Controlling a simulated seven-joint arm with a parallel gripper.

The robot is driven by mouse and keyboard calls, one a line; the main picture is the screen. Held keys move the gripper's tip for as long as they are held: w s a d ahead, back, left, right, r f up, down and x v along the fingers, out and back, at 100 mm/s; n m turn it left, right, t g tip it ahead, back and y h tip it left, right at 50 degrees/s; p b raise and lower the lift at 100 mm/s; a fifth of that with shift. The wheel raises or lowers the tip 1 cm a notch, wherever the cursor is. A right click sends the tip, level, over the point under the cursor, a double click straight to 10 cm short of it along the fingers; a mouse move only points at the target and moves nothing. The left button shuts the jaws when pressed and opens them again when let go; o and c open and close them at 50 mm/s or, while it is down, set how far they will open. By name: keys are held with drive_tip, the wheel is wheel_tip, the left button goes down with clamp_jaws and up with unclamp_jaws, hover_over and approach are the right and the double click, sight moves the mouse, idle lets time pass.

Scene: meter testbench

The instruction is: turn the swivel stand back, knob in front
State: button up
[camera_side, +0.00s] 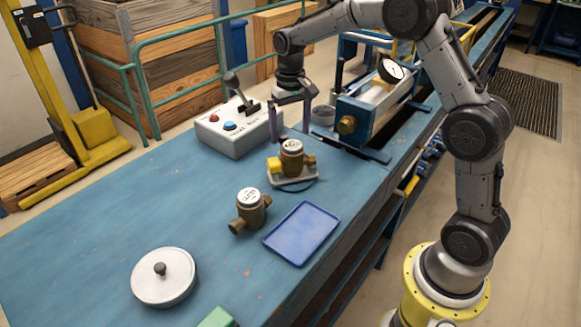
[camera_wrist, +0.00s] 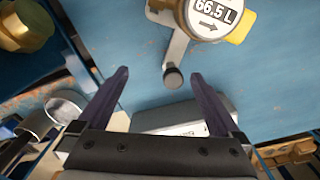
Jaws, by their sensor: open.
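The swivel stand (camera_side: 293,184) is a light grey plate on the blue bench, carrying a brass meter (camera_side: 291,158) with a white dial and a yellow part. In the wrist view, the meter's dial (camera_wrist: 212,14) reads 66.5 L, and a grey arm of the stand (camera_wrist: 176,48) ends in a dark knob (camera_wrist: 173,78). My gripper (camera_side: 292,134) is open and points down just behind the meter. In the wrist view, the gripper (camera_wrist: 160,74) has the knob between its fingertips, nearer the right one, with no visible contact. In the side view the knob is not clear.
A control box (camera_side: 232,130) with a joystick stands left of my gripper. The test rig (camera_side: 365,115) with a gauge is at right. A second brass meter (camera_side: 250,208), a blue tray (camera_side: 302,233) and a round white lid (camera_side: 163,278) sit in front. The bench's left side is clear.

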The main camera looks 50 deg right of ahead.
drive_tip(key=shift+r, duration=2.75)
drive_tip(key=m, duration=0.2)
drive_tip(key=r+m, duration=0.1)
drive_tip(key=m, duration=0.2)
drive_tip(key=shift+w+a+r+m, duration=0.2)
drive_tip(key=shift+a+r+m, duration=0.1)
drive_tip(key=shift+r+m, duration=0.1)
drive_tip(key=shift+w+a+r+m, duration=0.25)
drive_tip(key=shift+r+m, duration=0.05)
drive_tip(key=shift+m, duration=0.4)
drive_tip(key=shift+w+a, duration=0.1)
drive_tip(key=shift+a, duration=0.05)
drive_tip(key=shift+f, duration=2.8)
drive_tip(key=shift+f, duration=0.35)
